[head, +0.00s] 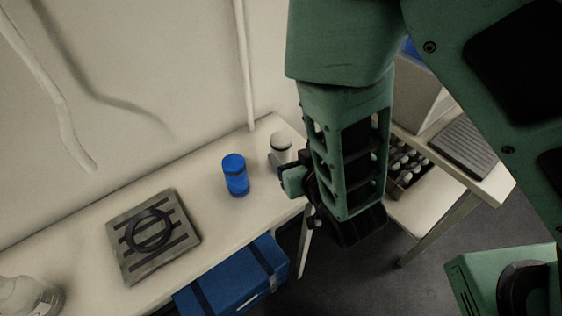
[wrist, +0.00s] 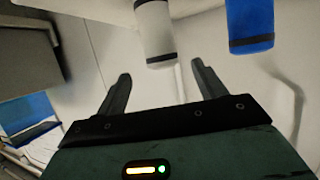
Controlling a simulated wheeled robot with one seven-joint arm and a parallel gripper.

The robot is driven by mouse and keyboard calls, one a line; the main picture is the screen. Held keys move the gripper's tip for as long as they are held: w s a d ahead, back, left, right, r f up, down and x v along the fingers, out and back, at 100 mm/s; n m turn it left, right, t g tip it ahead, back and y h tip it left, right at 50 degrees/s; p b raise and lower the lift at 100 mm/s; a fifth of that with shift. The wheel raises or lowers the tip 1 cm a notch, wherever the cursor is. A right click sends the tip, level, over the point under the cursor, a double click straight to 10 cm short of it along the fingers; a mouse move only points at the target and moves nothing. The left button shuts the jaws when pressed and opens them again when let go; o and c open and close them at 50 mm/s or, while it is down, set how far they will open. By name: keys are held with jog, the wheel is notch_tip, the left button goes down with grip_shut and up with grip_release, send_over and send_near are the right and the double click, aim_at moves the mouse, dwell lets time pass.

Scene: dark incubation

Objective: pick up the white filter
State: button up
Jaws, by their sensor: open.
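The white filter (head: 281,146), a small upright cylinder with a dark band, stands near the far right end of the white bench (head: 85,222). My gripper partly hides its lower part in the head view. In the wrist view the white filter (wrist: 154,32) is at the top, beyond the fingertips and roughly in line with the gap between them. My gripper (wrist: 162,82) is open, with its two dark fingers spread and nothing between them. I see no contact with the filter.
A blue cylinder (head: 235,174) stands just left of the white filter. A grey plate with a black ring (head: 150,229) lies farther left, and a clear glass vessel (head: 28,297) is at the near left. A blue box (head: 236,277) sits below the bench edge.

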aim_at(287, 145)
jog(key=shift+w+a+f+b, duration=0.15)
jog(key=shift+w+f+b, duration=0.4)
jog(key=shift+b, duration=1.7)
jog(key=shift+b+x, duration=0.7)
jog(key=shift+x, duration=0.15)
jog(key=shift+w+a+r, duration=0.25)
jog(key=shift+w, duration=0.45)
jog(key=p+x, duration=0.2)
jog(key=x, duration=0.1)
jog(key=shift+w+a+r, duration=0.25)
jog(key=shift+w+r, duration=0.05)
jog(key=shift+w+a+f+p, duration=0.2)
jog(key=shift+w+f+p, duration=0.1)
jog(key=shift+w, duration=0.15)
jog(key=c, duration=1.1)
